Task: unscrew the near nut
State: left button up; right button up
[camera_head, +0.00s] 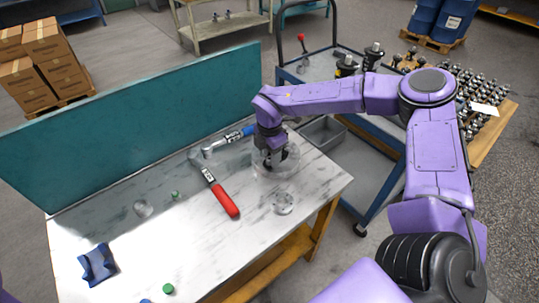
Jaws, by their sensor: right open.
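My right gripper (279,162) reaches in from the right and points down at a round, pale, see-through part (262,170) near the table's back right edge. It is open. Its fingers are dark and small here, and I cannot tell whether they touch anything. A dark piece shows at the fingers, but I cannot make out a nut there; the gripper hides part of this spot. My left gripper is not in view.
The marble-topped table (180,238) holds a red-handled tool (222,198), a blue-handled tool (233,136), a clear round piece (284,203), a blue block (97,265) and small green caps (168,288). A teal panel (150,125) stands along the back. A blue cart (372,170) stands right.

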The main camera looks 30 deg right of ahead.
grip_shut()
jog(key=shift+r+n+p, duration=0.2)
jog(key=shift+n+p, duration=0.4)
jog(key=shift+n, duration=0.4)
jog(key=shift+n+p, duration=0.3)
jog(key=shift+n, duration=1.1)
jog(key=shift+f+n, duration=0.2)
jog(key=shift+n, duration=0.3)
jog(key=shift+p, duration=0.3)
